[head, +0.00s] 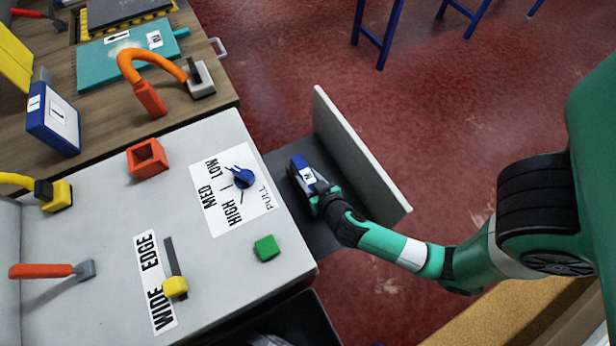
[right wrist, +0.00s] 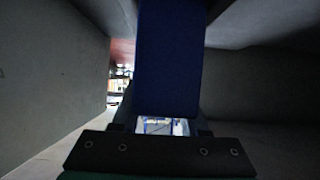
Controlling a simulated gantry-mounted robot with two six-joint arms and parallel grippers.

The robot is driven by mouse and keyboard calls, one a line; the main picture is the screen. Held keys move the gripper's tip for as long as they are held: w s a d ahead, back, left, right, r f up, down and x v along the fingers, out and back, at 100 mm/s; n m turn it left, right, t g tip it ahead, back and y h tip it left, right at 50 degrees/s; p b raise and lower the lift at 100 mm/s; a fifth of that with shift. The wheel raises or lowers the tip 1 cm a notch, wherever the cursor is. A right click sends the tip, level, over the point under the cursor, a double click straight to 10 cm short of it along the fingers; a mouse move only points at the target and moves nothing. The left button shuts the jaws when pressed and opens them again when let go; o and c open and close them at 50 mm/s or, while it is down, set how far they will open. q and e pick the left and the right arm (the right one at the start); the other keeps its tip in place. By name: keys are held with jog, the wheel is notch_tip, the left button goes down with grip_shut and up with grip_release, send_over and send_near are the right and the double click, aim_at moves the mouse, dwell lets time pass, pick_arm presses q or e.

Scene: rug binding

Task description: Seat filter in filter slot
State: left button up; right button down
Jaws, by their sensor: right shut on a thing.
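My right gripper (head: 320,194) is shut on a blue block with a white label (head: 303,172), which may be the filter. It holds the block in the open grey drawer-like space (head: 330,237) at the right side of the grey cabinet. The blue block fills the middle of the right wrist view (right wrist: 170,60), with grey walls on both sides. Another blue block with a white face (head: 52,126) stands on the wooden bench. I cannot make out the filter slot; the arm and block hide part of the space. My left gripper is not in view.
An upright grey panel (head: 355,150) bounds the space on the right. The cabinet top (head: 100,190) carries a blue knob (head: 242,178), a green block (head: 266,247), an orange square holder (head: 147,158) and a yellow-ended slider (head: 175,287). Red floor (head: 440,130) lies open beyond.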

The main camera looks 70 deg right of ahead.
jog(key=shift+c, duration=2.2)
grip_release()
jog(key=shift+s+a+r, duration=0.1)
jog(key=shift+r, duration=0.1)
jog(key=p+v, duration=0.5)
jog(key=v, duration=0.6)
jog(key=shift+s+a+p, duration=0.2)
jog(key=shift+s+p, duration=0.05)
jog(key=shift+p, duration=0.1)
jog(key=shift+r, duration=0.1)
